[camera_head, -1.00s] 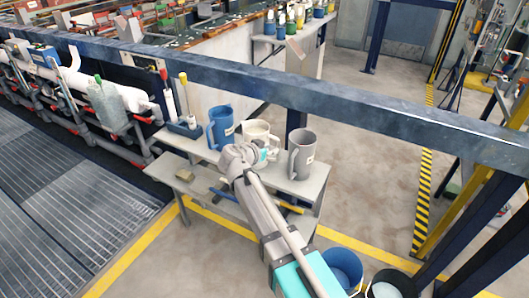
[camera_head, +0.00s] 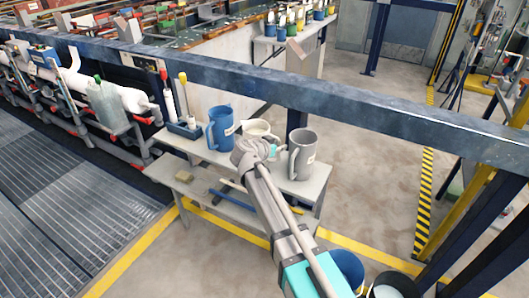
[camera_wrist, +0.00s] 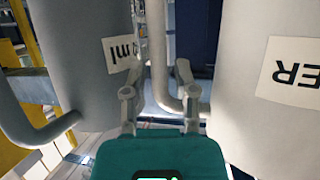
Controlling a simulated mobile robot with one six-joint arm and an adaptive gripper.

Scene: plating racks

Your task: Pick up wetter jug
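In the wrist view, my gripper (camera_wrist: 159,82) is open, with one finger on each side of a pale grey jug handle (camera_wrist: 156,45). This handle curves into the right-hand jug (camera_wrist: 235,90), whose label (camera_wrist: 293,69) shows the letters "ER"; the rest is cut off. I cannot tell whether the fingers touch the handle. In the head view, my gripper (camera_head: 262,148) is over the bench in front of a cream jug (camera_head: 255,127) and left of a grey jug (camera_head: 303,155). Its fingertips are hidden there.
A blue jug (camera_head: 221,128) stands left of the cream jug on the small grey bench (camera_head: 307,186). A blue beam (camera_head: 330,103) runs behind the bench. Buckets (camera_head: 347,268) stand on the floor at front right.

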